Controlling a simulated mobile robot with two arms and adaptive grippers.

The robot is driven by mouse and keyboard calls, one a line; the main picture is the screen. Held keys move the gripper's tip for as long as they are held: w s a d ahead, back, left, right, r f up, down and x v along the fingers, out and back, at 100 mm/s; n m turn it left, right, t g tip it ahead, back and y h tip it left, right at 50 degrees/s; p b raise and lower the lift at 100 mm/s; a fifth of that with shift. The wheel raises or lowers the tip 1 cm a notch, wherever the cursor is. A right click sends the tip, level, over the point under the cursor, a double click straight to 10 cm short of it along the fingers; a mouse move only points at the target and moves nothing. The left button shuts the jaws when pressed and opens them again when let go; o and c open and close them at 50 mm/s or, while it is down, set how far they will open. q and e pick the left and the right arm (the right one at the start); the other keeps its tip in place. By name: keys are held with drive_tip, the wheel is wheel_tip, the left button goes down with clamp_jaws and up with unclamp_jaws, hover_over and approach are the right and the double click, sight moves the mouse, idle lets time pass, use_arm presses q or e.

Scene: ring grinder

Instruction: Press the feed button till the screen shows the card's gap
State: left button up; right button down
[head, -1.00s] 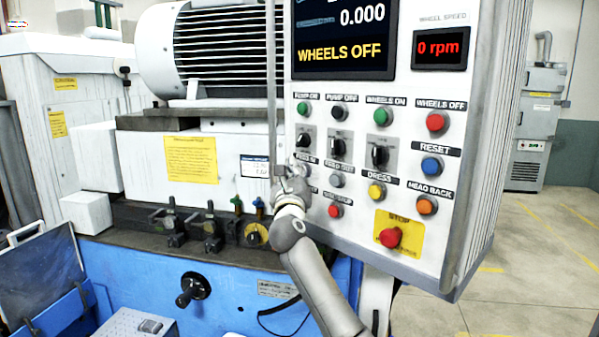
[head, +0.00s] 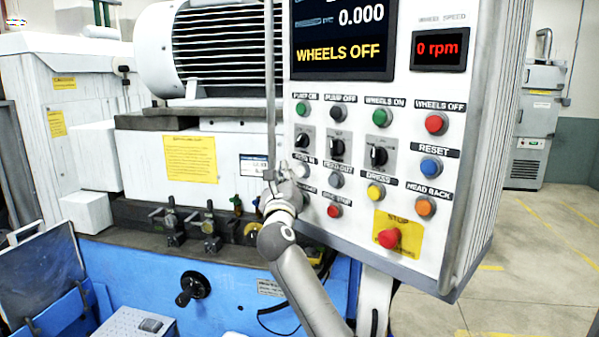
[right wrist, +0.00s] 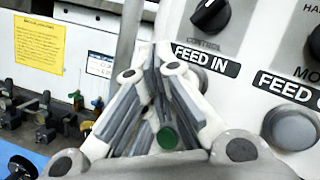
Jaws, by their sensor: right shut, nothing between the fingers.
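The screen (head: 345,38) shows 0.000 and WHEELS OFF; its top is cut off. The small white and blue card (head: 254,166) is on the machine front, its print too small to read surely. The FEED IN button (head: 301,170) is partly hidden by my right gripper (head: 281,174). In the right wrist view the FEED IN label (right wrist: 205,60) shows, with the button mostly behind a finger. My right gripper (right wrist: 162,58) is shut and empty, its tips left of that label, seemingly just off the panel. My left gripper is out of view.
The FEED OUT button (head: 335,180) is close on the right, with knobs above. The red stop button (head: 389,238) is lower right. A vertical grey pole (head: 270,80) stands left of the panel, close to my gripper. Valves (head: 172,222) line the machine ledge.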

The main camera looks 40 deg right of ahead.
drive_tip(key=a, duration=0.4)
drive_tip(key=shift+s+a+p, duration=0.1)
drive_tip(key=shift+s+p, duration=0.15)
drive_tip(key=shift+p, duration=0.05)
drive_tip(key=shift+r, duration=0.15)
idle(1.6)
